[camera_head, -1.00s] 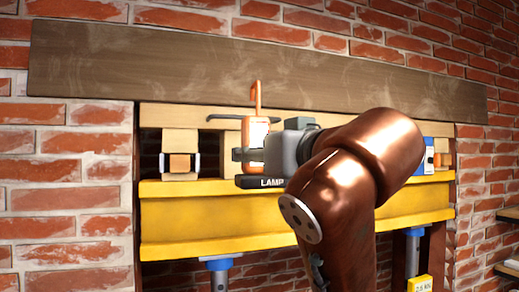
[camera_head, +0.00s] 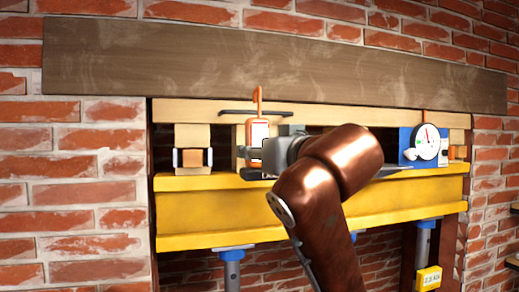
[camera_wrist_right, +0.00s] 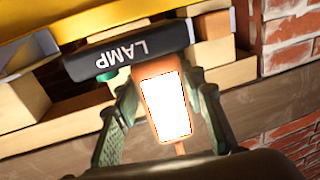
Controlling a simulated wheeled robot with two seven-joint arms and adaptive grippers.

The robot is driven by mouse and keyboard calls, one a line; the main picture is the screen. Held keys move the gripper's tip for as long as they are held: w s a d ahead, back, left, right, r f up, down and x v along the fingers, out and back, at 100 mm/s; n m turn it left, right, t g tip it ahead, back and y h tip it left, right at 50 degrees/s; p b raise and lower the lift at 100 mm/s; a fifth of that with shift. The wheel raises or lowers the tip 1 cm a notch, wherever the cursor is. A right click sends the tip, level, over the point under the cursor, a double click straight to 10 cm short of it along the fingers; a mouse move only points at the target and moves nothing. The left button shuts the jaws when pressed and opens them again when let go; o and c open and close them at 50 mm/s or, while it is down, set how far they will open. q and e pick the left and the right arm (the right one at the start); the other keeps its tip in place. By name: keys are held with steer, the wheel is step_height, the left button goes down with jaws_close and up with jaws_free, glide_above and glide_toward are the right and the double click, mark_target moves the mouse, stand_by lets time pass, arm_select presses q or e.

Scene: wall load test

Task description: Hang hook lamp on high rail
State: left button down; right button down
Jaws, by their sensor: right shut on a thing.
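The hook lamp (camera_head: 257,132), an orange body with a white lit face, is upright in the head view. Its thin orange hook (camera_head: 258,95) rises across the dark high rail (camera_head: 300,114); I cannot tell whether they touch. My right gripper (camera_head: 258,152) is shut on the lamp from the front and right. In the right wrist view the lamp's bright face (camera_wrist_right: 164,107) lies between the green fingers of the gripper (camera_wrist_right: 160,125). A black plate marked LAMP (camera_wrist_right: 127,52) is at the lamp's lower end. My left gripper is not in view.
A yellow beam (camera_head: 200,212) runs below the lamp, and a wide grey-brown plank (camera_head: 180,60) spans the wall above. A dial gauge (camera_head: 428,141) on a blue board stands right of my arm. Wooden blocks (camera_head: 192,150) are at the left.

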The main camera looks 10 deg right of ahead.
steer(key=shift+r, duration=0.1)
stand_by(0.4)
steer(key=shift+w, duration=0.15)
steer(key=shift+w+r+p, duration=0.1)
steer(key=shift+w+p, duration=0.35)
steer(key=shift+w, duration=0.45)
steer(key=shift+w+a, duration=0.1)
steer(key=shift+w, duration=0.4)
steer(key=shift+w+p, duration=1.05)
steer(key=shift+w, duration=0.95)
step_height(320, 180, down, 3)
steer(key=b, duration=0.2)
steer(key=shift+b, duration=0.3)
